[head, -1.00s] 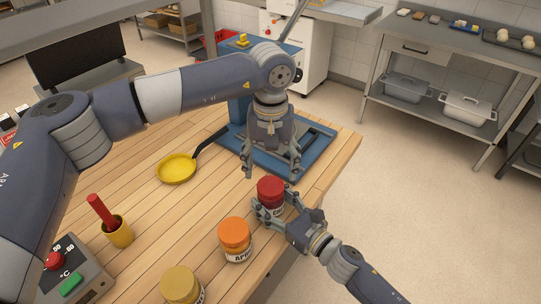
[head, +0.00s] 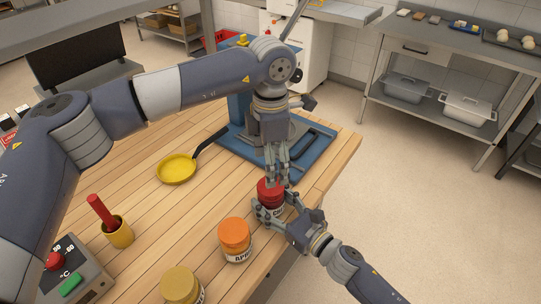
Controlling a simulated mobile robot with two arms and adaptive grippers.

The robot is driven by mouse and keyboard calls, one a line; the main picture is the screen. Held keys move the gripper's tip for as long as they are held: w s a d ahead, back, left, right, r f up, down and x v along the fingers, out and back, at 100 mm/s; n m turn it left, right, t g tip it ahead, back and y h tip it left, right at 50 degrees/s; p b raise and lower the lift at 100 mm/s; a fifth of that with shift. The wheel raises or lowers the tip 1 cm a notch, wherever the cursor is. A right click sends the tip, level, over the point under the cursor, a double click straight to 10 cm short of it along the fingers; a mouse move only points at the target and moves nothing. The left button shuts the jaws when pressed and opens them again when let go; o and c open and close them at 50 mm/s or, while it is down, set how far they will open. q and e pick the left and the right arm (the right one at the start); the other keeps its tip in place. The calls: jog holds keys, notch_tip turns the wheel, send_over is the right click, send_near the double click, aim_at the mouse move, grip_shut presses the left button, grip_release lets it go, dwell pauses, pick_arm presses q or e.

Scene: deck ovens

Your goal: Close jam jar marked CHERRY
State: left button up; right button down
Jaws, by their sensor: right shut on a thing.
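The cherry jar (head: 277,210) stands upright near the table's right edge, with a red lid (head: 268,194) on top. Its label is mostly covered and only partly readable. My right gripper (head: 268,212) is shut on the jar's body from the right and front. My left gripper (head: 278,178) points down at the lid, its fingertips overlapping the lid's back edge in the picture. It is seen edge-on, so I cannot tell whether its fingers are closed or touch the lid.
A jar with an orange lid (head: 234,232) and one with a tan lid (head: 181,284) stand nearer. A yellow pan (head: 176,169) lies left, and a blue machine base (head: 316,158) stands behind. A yellow cup (head: 119,233) holds a red-handled tool. Wood between is clear.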

aim_at(271, 199)
pick_arm(q)
jog(key=n, duration=0.7)
jog(key=shift+r, duration=0.2)
jog(key=n, duration=0.5)
jog(key=shift+r+n, duration=0.2)
jog(key=shift+n, duration=0.2)
jog(key=n, duration=0.7)
jog(key=shift+r, duration=0.2)
jog(key=n, duration=0.5)
jog(key=shift+r+n, duration=0.15)
jog(key=shift+n, duration=0.25)
jog(key=shift+f, duration=4.05)
jog(key=shift+c, duration=0.3)
